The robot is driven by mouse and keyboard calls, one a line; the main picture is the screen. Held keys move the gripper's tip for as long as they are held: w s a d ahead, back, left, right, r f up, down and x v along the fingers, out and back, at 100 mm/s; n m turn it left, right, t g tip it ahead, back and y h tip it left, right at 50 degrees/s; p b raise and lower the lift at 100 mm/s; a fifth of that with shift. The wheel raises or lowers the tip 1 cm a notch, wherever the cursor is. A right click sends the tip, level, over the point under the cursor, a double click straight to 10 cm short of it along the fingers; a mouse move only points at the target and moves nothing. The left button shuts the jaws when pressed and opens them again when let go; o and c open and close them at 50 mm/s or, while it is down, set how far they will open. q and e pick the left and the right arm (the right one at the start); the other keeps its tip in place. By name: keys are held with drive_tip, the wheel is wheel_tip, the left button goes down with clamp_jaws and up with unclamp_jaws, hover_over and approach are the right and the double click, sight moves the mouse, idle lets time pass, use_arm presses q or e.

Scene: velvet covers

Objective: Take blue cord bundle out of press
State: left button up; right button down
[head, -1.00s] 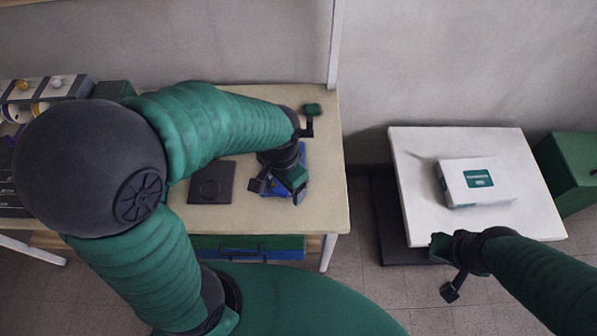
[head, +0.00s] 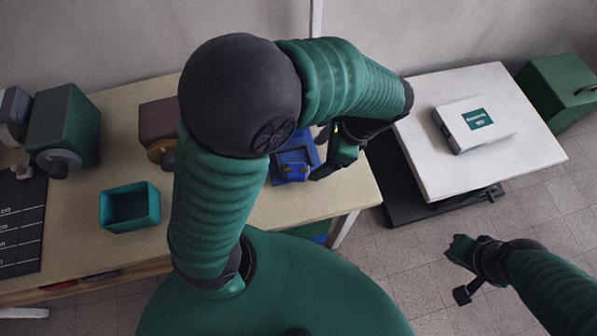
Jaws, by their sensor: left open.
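No blue cord bundle can be made out; my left arm hides part of the bench. My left gripper (head: 329,156) is open, just right of the blue fixture, near the bench's right end. I see nothing between its fingers. My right gripper (head: 460,271) is open and empty over the floor, in front of the white table.
A white table (head: 515,170) on the right carries a white box (head: 477,124). A green case (head: 560,92) stands beyond it. A teal open bin (head: 130,208), a green machine (head: 62,130) and a brown machine (head: 158,128) stand on the bench's left part.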

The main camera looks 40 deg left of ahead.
sight(297, 170)
use_arm(q)
drive_tip(key=x, duration=0.3)
drive_tip(key=b+x, duration=0.1)
drive_tip(key=x, duration=0.2)
drive_tip(key=a+x, duration=0.1)
drive_tip(key=x, duration=0.2)
drive_tip(key=shift+s+a+r+b, duration=0.1)
drive_tip(key=shift+s+a+b, duration=0.05)
drive_tip(key=shift+s+b, duration=0.15)
drive_tip(key=shift+f, duration=0.3)
drive_tip(key=shift+c, duration=0.5)
use_arm(e)
drive_tip(key=shift+a+f, duration=0.15)
drive_tip(key=shift+f, duration=0.8)
use_arm(q)
drive_tip(key=c, duration=1.3)
use_arm(e)
drive_tip(key=shift+a, duration=0.15)
